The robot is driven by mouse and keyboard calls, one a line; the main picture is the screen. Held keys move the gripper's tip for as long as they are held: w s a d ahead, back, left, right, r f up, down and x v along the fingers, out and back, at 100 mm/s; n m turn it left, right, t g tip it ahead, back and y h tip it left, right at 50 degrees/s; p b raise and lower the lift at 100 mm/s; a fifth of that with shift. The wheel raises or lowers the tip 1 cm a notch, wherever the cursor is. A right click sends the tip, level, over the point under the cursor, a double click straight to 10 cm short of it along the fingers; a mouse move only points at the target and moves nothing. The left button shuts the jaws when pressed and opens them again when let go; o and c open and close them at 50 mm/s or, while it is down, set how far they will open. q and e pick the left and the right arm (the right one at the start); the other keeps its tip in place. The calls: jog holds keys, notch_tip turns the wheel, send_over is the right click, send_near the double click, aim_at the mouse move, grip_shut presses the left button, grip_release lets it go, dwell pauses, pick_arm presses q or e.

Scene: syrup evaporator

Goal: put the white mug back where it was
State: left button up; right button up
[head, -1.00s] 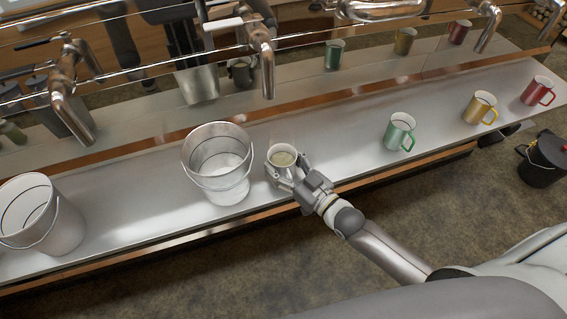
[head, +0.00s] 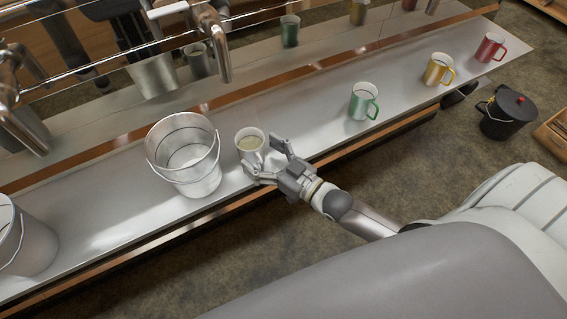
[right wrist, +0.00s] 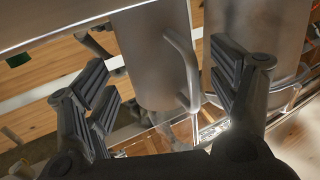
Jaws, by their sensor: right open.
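The white mug (head: 250,155) stands upright on the metal counter, just right of a metal bucket, with a pale yellowish content inside. My right gripper (head: 264,160) is open at the mug's near right side, its fingers spread and apart from most of the mug's wall. In the right wrist view the mug (right wrist: 150,55) looks grey in shade, with its handle toward the right, between and beyond the open fingers (right wrist: 165,95). Whether a fingertip still touches it is hard to tell. My left gripper is not in view.
The bucket (head: 187,160) stands close left of the mug; another (head: 25,240) is at the left edge. Green (head: 363,101), yellow (head: 438,69) and red (head: 489,47) mugs stand along the counter (head: 315,125) to the right. Taps (head: 213,45) hang behind. The counter between white and green mugs is clear.

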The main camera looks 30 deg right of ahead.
jog(key=v, duration=0.8)
jog(key=shift+s+b, duration=0.25)
jog(key=shift+b, duration=0.15)
jog(key=shift+d, duration=0.1)
jog(key=s+d+f+m+g+h, duration=0.1)
jog(key=s+d+f+g+h, duration=0.1)
jog(key=f, duration=0.8)
jog(key=s+d+f+g+h, duration=0.2)
jog(key=s+d+f, duration=0.1)
jog(key=f, duration=0.7)
jog(key=s+d+f+m+g+h, duration=0.1)
jog(key=s+d+f+g+h, duration=0.15)
jog(key=f, duration=0.75)
jog(key=s+a+f+g, duration=0.2)
jog(key=s+f+g, duration=0.2)
jog(key=s+f, duration=0.4)
jog(key=s+a+f+g, duration=0.2)
jog(key=s+f+g, duration=0.3)
jog(key=s+f, duration=0.4)
jog(key=s+h, duration=0.1)
jog(key=s, duration=0.6)
jog(key=shift+s, duration=0.4)
jog(key=shift+f, duration=0.1)
jog(key=shift+c, duration=0.4)
